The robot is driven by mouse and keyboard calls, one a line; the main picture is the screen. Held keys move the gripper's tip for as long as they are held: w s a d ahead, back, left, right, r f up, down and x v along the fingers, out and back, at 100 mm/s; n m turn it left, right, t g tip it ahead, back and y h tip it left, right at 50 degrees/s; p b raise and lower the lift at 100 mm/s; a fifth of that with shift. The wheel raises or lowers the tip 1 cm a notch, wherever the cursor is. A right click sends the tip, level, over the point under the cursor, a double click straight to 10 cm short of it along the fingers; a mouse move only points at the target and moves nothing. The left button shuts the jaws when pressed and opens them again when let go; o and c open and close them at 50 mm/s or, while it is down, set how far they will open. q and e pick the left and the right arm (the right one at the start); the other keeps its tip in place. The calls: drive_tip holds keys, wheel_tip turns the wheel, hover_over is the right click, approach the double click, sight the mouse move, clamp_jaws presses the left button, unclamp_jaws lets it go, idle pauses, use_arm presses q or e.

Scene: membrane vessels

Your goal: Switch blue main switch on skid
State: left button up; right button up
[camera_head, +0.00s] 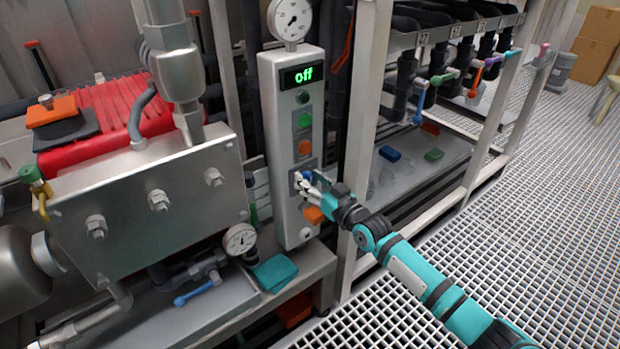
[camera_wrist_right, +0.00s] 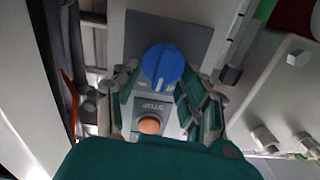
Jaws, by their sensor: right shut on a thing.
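The blue main switch (camera_wrist_right: 162,65) is a round knob on a grey plate (camera_wrist_right: 190,33) in the right wrist view. In the head view it is mostly hidden by my right gripper (camera_head: 305,183), low on the white control panel (camera_head: 292,228). The fingers of my right gripper (camera_wrist_right: 160,92) stand on both sides of the knob and are shut on it. The panel's display (camera_head: 302,76) reads "off" in green. My left gripper is not in view.
Green and orange buttons sit on the panel above the switch. A steel post (camera_head: 362,140) stands right of the panel.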

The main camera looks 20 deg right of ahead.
drive_tip(key=m, duration=0.4)
drive_tip(key=shift+w+d+f+m, duration=0.1)
drive_tip(key=shift+d+m, duration=0.2)
drive_tip(key=shift+m, duration=0.1)
idle(0.4)
drive_tip(key=o, duration=1.1)
drive_tip(key=v, duration=1.2)
